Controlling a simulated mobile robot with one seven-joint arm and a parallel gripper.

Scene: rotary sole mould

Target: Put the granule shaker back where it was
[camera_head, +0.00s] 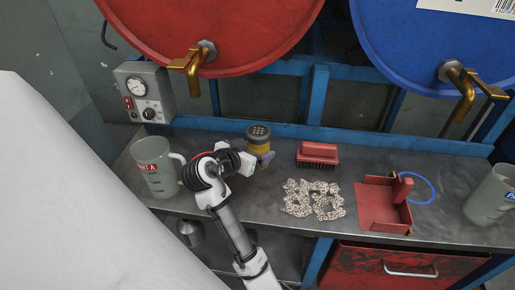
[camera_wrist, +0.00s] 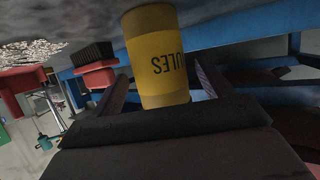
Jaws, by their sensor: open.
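The granule shaker (camera_head: 259,143) is a yellow cylinder with a dark perforated cap. It stands upright on the grey metal bench, near the back, in the head view. In the wrist view, which is upside down, the shaker (camera_wrist: 157,60) shows part of its lettering, "ULES", between the two fingers. My gripper (camera_head: 255,160) is open at the shaker's lower front, and part of the shaker's base is hidden behind it. In the wrist view my gripper (camera_wrist: 162,85) has a finger on each side of the shaker; whether either touches it I cannot tell.
A white jug (camera_head: 154,168) stands left on the bench. A red brush (camera_head: 317,154), a pile of pale granules (camera_head: 313,199) and a red dustpan (camera_head: 379,205) lie to the right. Another jug (camera_head: 491,194) stands far right. Brass taps (camera_head: 191,63) hang above.

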